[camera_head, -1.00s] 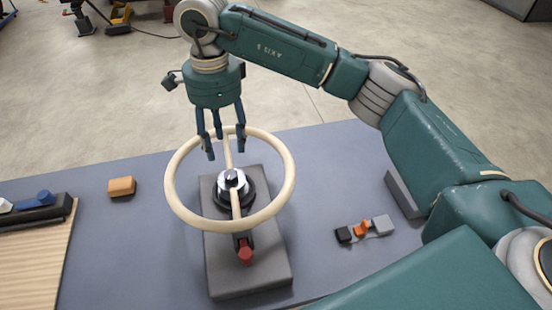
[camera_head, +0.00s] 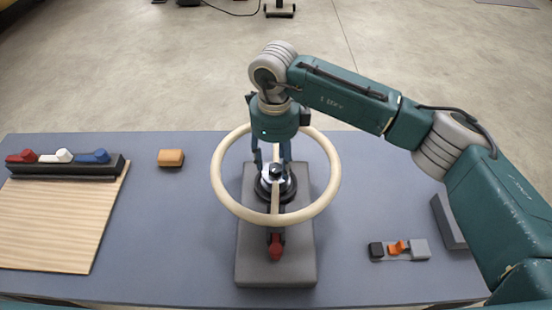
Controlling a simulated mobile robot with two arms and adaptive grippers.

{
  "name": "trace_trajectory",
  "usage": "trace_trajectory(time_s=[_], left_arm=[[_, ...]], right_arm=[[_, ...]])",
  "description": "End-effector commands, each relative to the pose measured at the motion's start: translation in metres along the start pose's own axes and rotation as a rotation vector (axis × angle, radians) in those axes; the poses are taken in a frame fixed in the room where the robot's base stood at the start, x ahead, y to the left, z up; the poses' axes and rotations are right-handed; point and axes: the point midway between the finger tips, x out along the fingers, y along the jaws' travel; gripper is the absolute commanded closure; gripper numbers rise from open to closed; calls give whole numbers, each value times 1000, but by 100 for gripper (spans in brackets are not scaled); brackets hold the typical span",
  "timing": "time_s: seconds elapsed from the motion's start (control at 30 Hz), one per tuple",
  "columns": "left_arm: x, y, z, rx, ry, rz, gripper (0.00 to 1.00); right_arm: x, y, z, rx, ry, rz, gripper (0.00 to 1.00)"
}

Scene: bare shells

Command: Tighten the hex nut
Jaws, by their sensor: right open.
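The hex nut (camera_head: 275,169) is small and dark, at the centre of a cream ring-shaped wheel (camera_head: 327,198) with a spoke across it. The wheel stands over a round black and silver hub on a grey base block (camera_head: 252,268). A red-tipped part (camera_head: 275,248) sits at the front of the block. My right gripper (camera_head: 272,165) points down inside the ring, behind the nut. Its blue fingers are apart, one on each side of the hub's rear, and hold nothing visible. Whether the fingers touch the hub I cannot tell. My left gripper is out of view.
A wooden board (camera_head: 62,225) lies at the left, with a black rack (camera_head: 70,168) of red, white and blue pieces behind it. An orange block (camera_head: 171,158) lies at the back. A small black, orange and grey item (camera_head: 399,249) lies at the right. The table between is clear.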

Motion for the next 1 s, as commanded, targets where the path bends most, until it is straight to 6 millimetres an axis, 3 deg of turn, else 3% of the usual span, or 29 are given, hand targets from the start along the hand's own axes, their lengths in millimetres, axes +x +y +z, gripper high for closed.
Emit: trace_trajectory(time_s=[0.17,0.43,0.67,0.8,1.0], left_arm=[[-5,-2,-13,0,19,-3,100],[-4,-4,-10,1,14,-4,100],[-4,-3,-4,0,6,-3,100],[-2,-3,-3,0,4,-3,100],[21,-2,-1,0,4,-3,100]], right_arm=[[12,1,0,-3,0,0,52],[14,0,0,-3,0,-1,52],[14,0,0,-2,0,-1,96],[15,0,0,5,0,-1,97],[19,-1,0,148,1,-4,97]])
